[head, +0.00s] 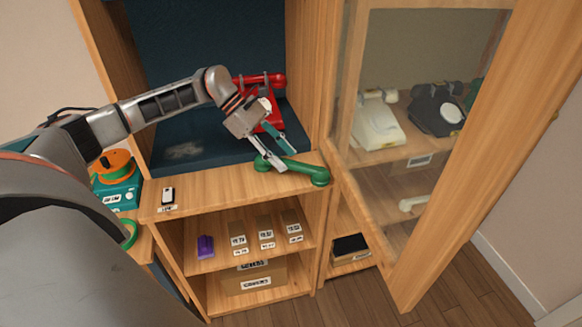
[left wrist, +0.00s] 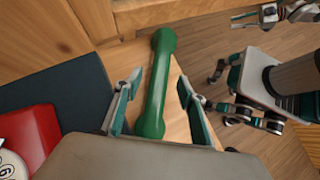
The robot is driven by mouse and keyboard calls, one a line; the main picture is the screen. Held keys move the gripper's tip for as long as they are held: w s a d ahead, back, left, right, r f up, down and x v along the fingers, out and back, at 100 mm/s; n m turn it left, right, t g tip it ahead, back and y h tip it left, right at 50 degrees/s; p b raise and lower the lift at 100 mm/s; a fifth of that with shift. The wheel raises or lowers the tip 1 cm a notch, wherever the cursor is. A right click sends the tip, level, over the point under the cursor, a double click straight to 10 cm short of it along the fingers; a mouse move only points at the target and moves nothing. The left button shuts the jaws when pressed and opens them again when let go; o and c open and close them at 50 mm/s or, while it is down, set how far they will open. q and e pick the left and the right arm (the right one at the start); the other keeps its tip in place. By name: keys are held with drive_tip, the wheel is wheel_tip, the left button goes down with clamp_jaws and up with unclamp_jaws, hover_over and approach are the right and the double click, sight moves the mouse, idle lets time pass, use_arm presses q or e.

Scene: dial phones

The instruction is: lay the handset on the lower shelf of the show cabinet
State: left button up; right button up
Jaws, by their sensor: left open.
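The green handset (head: 291,169) lies on the wooden ledge (head: 225,186) in front of the dark blue alcove. My left gripper (head: 275,160) is open just above it. In the left wrist view the handset (left wrist: 158,85) runs lengthwise between the two spread fingers, with a gap on each side. The show cabinet (head: 350,185) is on the right, with a wood-framed glass door (head: 455,165). Through the glass, a cream phone (head: 377,122) and a black phone (head: 437,108) show on the upper shelf. A cream bar-like piece (head: 413,203) shows lower down.
A red phone (head: 270,105) stands in the alcove behind my gripper. A small white-and-black device (head: 168,196) lies at the ledge's left end. Below are a purple item (head: 205,247) and several tagged boxes.

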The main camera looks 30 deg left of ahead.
sight(289, 162)
use_arm(q)
drive_tip(key=x, duration=0.4)
drive_tip(key=shift+a+f, duration=0.1)
drive_tip(key=shift+a, duration=0.05)
clamp_jaws()
drive_tip(key=shift+s+a+r, duration=0.1)
drive_tip(key=shift+s+r, duration=0.1)
drive_tip(key=shift+r, duration=0.25)
wheel_tip(289, 162, up, 6)
drive_tip(key=s+a+p, duration=0.1)
drive_tip(key=s+a, duration=0.1)
drive_tip(key=s, duration=1.7)
drive_tip(key=shift+s, duration=0.25)
